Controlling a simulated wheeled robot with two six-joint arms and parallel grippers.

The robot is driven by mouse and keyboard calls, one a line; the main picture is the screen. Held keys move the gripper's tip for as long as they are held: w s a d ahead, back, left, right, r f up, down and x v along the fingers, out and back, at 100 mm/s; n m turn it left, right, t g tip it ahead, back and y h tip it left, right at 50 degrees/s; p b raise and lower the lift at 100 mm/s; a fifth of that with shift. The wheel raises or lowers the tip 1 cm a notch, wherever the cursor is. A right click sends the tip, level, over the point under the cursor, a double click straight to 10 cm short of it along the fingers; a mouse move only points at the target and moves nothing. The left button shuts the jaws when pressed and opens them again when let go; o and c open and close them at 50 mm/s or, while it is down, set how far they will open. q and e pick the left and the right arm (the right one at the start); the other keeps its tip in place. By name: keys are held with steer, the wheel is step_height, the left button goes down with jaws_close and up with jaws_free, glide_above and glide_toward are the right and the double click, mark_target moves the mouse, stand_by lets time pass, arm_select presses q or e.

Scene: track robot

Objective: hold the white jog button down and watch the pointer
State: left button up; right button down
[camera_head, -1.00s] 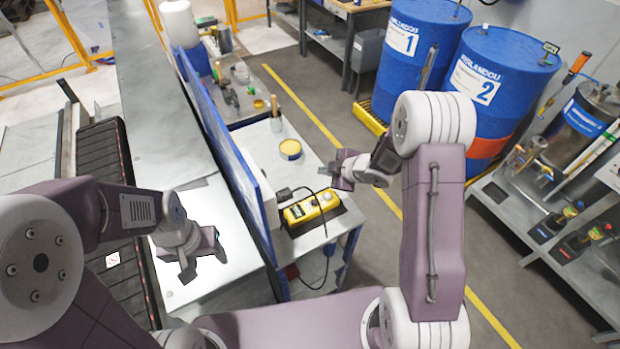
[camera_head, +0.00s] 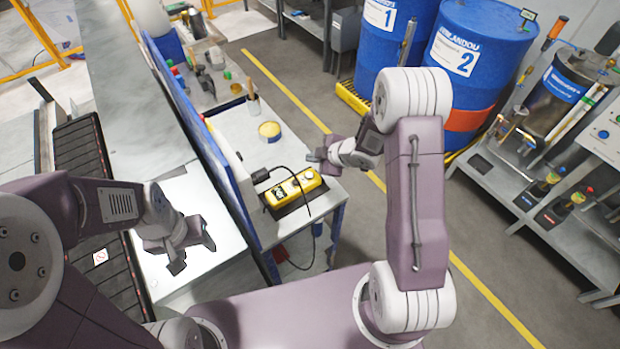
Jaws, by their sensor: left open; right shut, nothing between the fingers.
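A yellow control box (camera_head: 292,188) lies on a black base on the small grey workbench (camera_head: 226,122), near its front right corner. Small buttons and a dark panel show on its top. I cannot make out which button is the white one, or a pointer. My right gripper (camera_head: 316,158) is shut and empty just beyond the box's right end, apparently above the bench edge. I cannot tell whether it touches the box. My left gripper (camera_head: 194,252) is open and empty over the bright metal surface, left of the blue partition.
A blue partition (camera_head: 190,118) stands between the left surface and the bench. A black plug and cable (camera_head: 262,176) run beside the box and hang below. A yellow round tin (camera_head: 269,130) stands behind it. Blue drums (camera_head: 470,75) and a shelf (camera_head: 495,180) are to the right.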

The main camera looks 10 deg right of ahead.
arm_select(q)
steer(key=f+b, duration=0.2)
steer(key=f, duration=0.1)
steer(key=f+b, duration=0.1)
steer(key=shift+w+a+f, duration=0.1)
steer(key=shift+a+f, duration=0.1)
steer(key=shift+a, duration=0.05)
arm_select(e)
glide_above(312, 176)
steer(key=f, duration=0.4)
steer(key=shift+a+f, duration=0.2)
steer(key=shift+f, duration=0.1)
arm_select(q)
steer(key=shift+f, duration=0.2)
arm_select(e)
steer(key=shift+f, duration=0.25)
arm_select(q)
steer(key=shift+d, duration=0.2)
arm_select(e)
steer(key=shift+d, duration=0.15)
arm_select(q)
steer(key=shift+a, duration=0.1)
steer(key=shift+f+b, duration=0.35)
steer(key=shift+b, duration=0.25)
arm_select(e)
steer(key=shift+f, duration=0.45)
